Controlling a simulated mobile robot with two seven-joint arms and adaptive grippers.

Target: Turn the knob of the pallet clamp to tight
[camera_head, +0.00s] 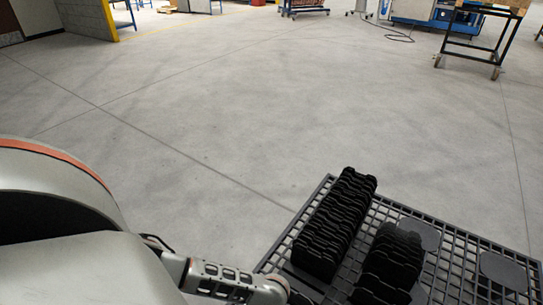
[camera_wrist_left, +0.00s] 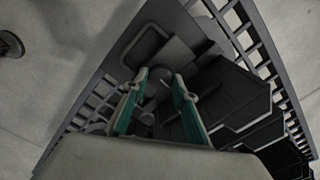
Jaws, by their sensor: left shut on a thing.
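The black grid pallet (camera_head: 455,232) is at the lower right of the head view, and its corner fills the middle of the left wrist view (camera_wrist_left: 262,35). My left gripper (camera_wrist_left: 159,84) shows in the wrist view with teal finger pads, over the pallet corner. Its fingers are shut on a small dark part between the pads, which appears to be the clamp knob (camera_wrist_left: 157,97). The fingers and shadow hide much of it, so its turn angle cannot be told. A grey clamp-like plate (camera_wrist_left: 172,54) lies just beyond the fingertips. My right gripper is not in view.
Two rows of black plates stand on the pallet, one long row (camera_head: 335,222) and one nearer row (camera_head: 393,262). They also show close to the right of my fingers in the wrist view (camera_wrist_left: 232,95). The floor (camera_head: 200,110) beyond is clear; a cart (camera_head: 480,35) stands far right.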

